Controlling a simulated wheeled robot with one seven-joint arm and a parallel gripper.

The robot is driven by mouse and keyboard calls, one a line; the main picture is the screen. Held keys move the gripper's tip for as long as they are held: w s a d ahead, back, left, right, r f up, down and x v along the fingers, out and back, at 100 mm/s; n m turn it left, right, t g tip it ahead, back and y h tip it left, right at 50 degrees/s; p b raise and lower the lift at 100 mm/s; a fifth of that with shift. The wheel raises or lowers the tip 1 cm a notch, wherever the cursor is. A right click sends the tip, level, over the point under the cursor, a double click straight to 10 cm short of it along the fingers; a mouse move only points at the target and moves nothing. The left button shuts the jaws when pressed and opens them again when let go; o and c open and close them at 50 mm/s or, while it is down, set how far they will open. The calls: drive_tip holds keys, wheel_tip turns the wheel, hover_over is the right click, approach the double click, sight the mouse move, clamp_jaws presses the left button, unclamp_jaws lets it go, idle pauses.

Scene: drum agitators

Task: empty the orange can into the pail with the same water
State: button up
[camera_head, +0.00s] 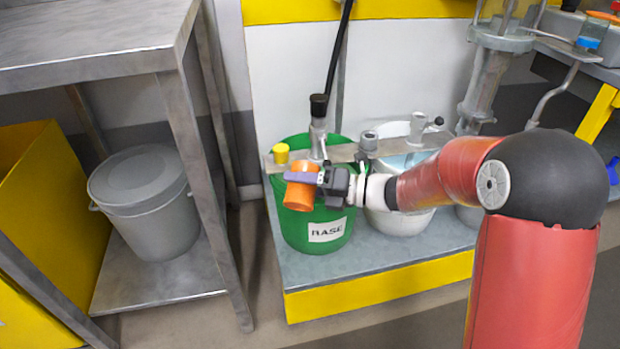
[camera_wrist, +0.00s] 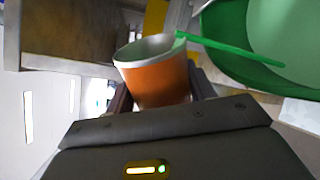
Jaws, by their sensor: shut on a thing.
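The orange can (camera_head: 299,188) is in my gripper (camera_head: 316,181), which is shut on it in front of and above the green pail (camera_head: 312,226). The can looks tilted. In the wrist view the can (camera_wrist: 155,78) sits between the fingers, its pale rim up. A thin bright green strip (camera_wrist: 235,50) runs from the can's rim toward the green pail (camera_wrist: 215,45); I cannot tell whether it is liquid or a solid part. The pail shows pale green inside. A white pail (camera_head: 405,222) with pale blue inside stands to its right. The can's contents are hidden.
A grey bar (camera_head: 400,152) crosses above the pails, with a yellow cap (camera_head: 281,152) and a dark upright rod (camera_head: 338,50). A metal table (camera_head: 95,50) stands left, with a lidded grey bucket (camera_head: 145,200) on its lower shelf. A steel stand (camera_head: 485,85) rises right.

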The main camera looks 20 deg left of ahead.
sight(317, 170)
drive_tip(key=shift+w+r+m+p, duration=0.1)
drive_tip(key=shift+r+m+p, duration=0.35)
drive_tip(key=shift+m+p, duration=0.45)
idle(1.4)
drive_tip(key=shift+w+r+m+g+p, duration=0.35)
drive_tip(key=shift+w+m+p, duration=0.4)
drive_tip(key=shift+p, duration=2)
drive_tip(key=shift+a+r+m+p, duration=0.15)
drive_tip(key=shift+m+p, duration=0.3)
drive_tip(key=shift+p, duration=0.85)
drive_tip(key=shift+w+r+m, duration=0.2)
drive_tip(key=shift+m, duration=0.3)
